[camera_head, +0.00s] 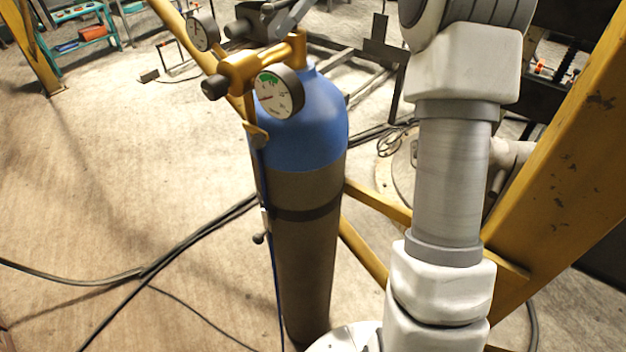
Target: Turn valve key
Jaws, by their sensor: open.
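A tall gas cylinder (306,210) with a blue shoulder and a grey-brown body stands upright left of my arm. A brass valve and regulator (245,72) sit on its top, with a round white gauge (278,92) facing me and a second gauge (203,31) further left. Dark and light grey finger-like parts at the top edge look like my gripper (264,20), open, just above the brass valve. The valve key is not clearly visible there, and I cannot tell whether the fingers touch it. The rest of the gripper is cut off by the frame.
A yellow beam (565,160) slants up on the right, with yellow bars behind the cylinder. Black cables (150,268) cross the floor at left. A teal shelf (85,38) stands at the back left. The floor at left is otherwise mostly clear.

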